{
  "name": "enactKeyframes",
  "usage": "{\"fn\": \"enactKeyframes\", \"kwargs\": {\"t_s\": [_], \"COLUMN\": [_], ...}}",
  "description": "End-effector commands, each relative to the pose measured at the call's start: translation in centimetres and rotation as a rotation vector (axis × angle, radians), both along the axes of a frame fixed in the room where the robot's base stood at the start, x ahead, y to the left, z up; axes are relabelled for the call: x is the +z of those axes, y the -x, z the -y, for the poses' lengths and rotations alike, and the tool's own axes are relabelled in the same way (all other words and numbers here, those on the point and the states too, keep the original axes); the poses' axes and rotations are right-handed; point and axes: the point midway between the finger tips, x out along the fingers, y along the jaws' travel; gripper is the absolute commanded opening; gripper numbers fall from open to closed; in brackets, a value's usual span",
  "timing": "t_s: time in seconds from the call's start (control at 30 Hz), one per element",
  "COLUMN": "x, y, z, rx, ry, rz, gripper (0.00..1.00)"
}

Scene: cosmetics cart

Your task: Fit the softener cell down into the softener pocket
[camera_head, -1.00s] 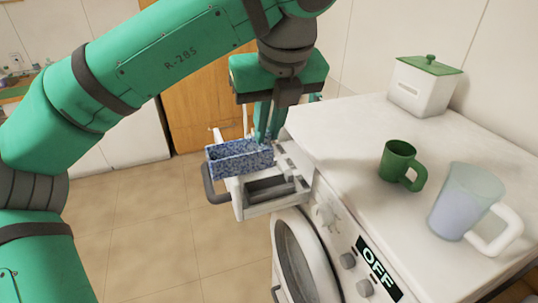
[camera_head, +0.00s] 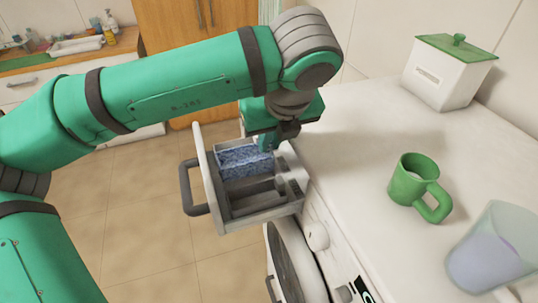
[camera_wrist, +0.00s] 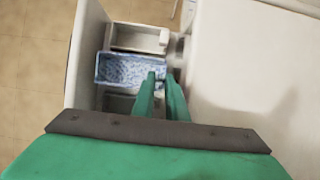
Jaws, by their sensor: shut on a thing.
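The softener cell is a blue speckled open-topped box (camera_head: 240,165). It sits low within the pulled-out washer drawer (camera_head: 203,165), in the drawer's far part in the head view. In the wrist view the cell (camera_wrist: 125,72) lies across the middle of the drawer (camera_wrist: 85,50), between two other compartments. My gripper (camera_head: 266,143) is shut on the cell's wall at the end nearer the machine; its fingers (camera_wrist: 160,85) also show in the wrist view. The pocket under the cell is hidden, so I cannot tell if the cell touches its floor.
The white washer top (camera_head: 345,150) is to the right, carrying a green mug (camera_head: 408,182), a translucent jug (camera_head: 492,250) and a white box with a green lid (camera_head: 440,75). The drawer's dark handle (camera_head: 187,190) sticks out left. Open floor lies beyond it.

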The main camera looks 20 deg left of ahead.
Motion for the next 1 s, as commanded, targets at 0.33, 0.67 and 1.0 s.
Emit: {"fn": "enactKeyframes", "kwargs": {"t_s": [0.33, 0.67, 1.0], "x": [-3.4, -4.1, -4.2], "y": [0.1, 0.0, 0.0], "z": [0.0, 0.1, 0.1], "rx": [-0.001, -0.002, -0.003], "ry": [-0.001, 0.001, 0.001], "rz": [-0.002, 0.001, 0.001], "gripper": [0.0, 0.0, 0.31]}}
